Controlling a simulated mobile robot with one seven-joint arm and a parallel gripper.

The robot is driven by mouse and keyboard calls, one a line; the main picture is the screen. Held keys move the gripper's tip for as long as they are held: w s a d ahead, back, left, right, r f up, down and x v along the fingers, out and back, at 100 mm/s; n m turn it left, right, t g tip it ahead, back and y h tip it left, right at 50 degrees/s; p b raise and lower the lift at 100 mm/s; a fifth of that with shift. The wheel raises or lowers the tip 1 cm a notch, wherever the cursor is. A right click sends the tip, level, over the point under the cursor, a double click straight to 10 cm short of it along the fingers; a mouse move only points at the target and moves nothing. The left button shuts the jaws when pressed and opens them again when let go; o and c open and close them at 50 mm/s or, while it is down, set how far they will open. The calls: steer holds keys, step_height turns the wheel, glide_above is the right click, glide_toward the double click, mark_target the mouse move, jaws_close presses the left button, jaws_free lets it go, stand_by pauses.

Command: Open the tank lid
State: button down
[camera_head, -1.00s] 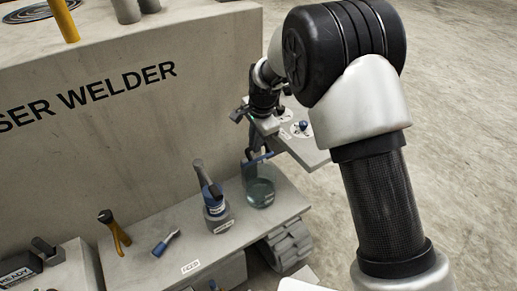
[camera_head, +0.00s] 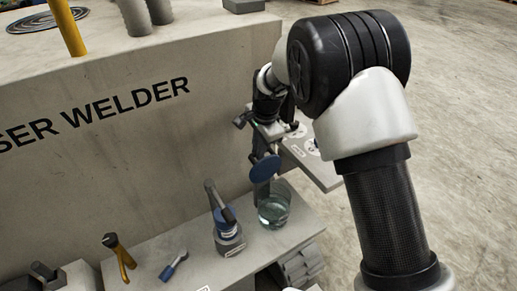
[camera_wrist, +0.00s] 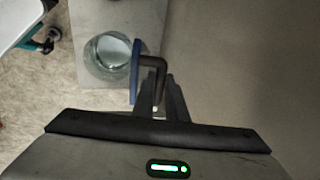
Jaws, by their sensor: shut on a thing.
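The tank (camera_head: 273,210) is a clear glass cylinder with pale liquid, standing on the grey ledge. Its round mouth shows uncovered; the tank also shows in the wrist view (camera_wrist: 108,56). The blue round lid (camera_head: 265,168) is tilted steeply above the tank's back-left side. In the wrist view the lid (camera_wrist: 135,70) is nearly edge-on at the tank's right rim; I cannot tell whether it touches the rim. My gripper (camera_wrist: 160,88) is shut on the lid's dark bent handle (camera_wrist: 154,64). In the head view the fingers are largely hidden.
A blue-and-grey bottle-like device (camera_head: 226,228) stands left of the tank. A small blue-handled tool (camera_head: 173,266) and a yellow-and-black tool (camera_head: 119,257) are farther left. The welder wall (camera_head: 120,140) rises behind the ledge. A grey plate (camera_head: 312,160) lies right of my gripper.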

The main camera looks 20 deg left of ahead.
steer(key=shift+s+d+f, duration=0.1)
steer(key=shift+s+f, duration=0.15)
steer(key=shift+f, duration=0.05)
steer(key=c, duration=1.9)
jaws_free()
steer(key=shift+o, duration=0.7)
steer(key=shift+w, duration=0.1)
steer(key=shift+r, duration=0.15)
steer(key=shift+w+r, duration=0.1)
step_height(320, 180, up, 17)
steer(key=s+d, duration=0.2)
steer(key=shift+d, duration=0.2)
steer(key=shift+s, duration=0.1)
